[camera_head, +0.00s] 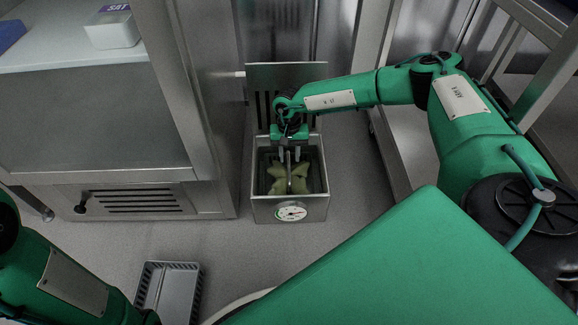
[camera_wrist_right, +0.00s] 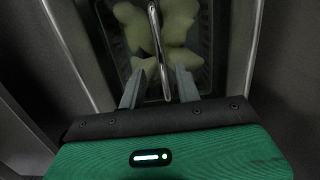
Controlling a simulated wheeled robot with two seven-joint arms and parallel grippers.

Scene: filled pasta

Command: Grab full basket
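The basket (camera_head: 263,180) sits inside a box-shaped metal cooker (camera_head: 262,211) with a round dial on its front. Several pale green pieces of filled pasta (camera_head: 302,184) lie in it. In the right wrist view the pasta (camera_wrist_right: 180,25) and the thin metal basket handle (camera_wrist_right: 155,35) show clearly. My right gripper (camera_head: 290,157) points down over the basket. Its two fingers, seen in the right wrist view (camera_wrist_right: 158,88), are apart, one on each side of the handle, with gaps between. My left arm shows at the lower left, but its gripper is out of view.
A grey tray (camera_head: 169,290) lies on the floor in front. A metal cabinet (camera_head: 95,130) with a white top stands left of the cooker, carrying a white box (camera_head: 112,30). A metal rack (camera_head: 535,40) stands at the right.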

